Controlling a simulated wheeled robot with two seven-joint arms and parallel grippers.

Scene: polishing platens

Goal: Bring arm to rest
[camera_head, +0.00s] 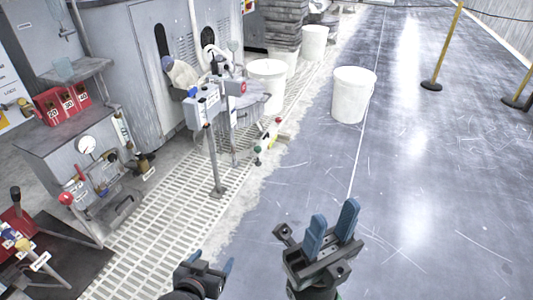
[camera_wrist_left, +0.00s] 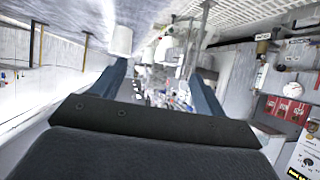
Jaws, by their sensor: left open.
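My left gripper (camera_head: 222,272) is low in the head view, left of centre, above the edge of the pale grating, and is partly cut off by the bottom edge. In the left wrist view its two blue fingers (camera_wrist_left: 158,82) stand wide apart with nothing between them. My right gripper (camera_head: 335,212) is to the right of it, over the grey floor, with its blue fingers pointing up. The fingers are apart and nothing is between them. Neither gripper touches anything that I can see.
A post-mounted control box (camera_head: 203,106) stands on the grating (camera_head: 150,235). A white bucket (camera_head: 352,97) stands on the open floor. A workbench with red boxes (camera_head: 62,103) is at the left. Yellow posts (camera_head: 443,50) stand at the right. The floor around my right gripper is clear.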

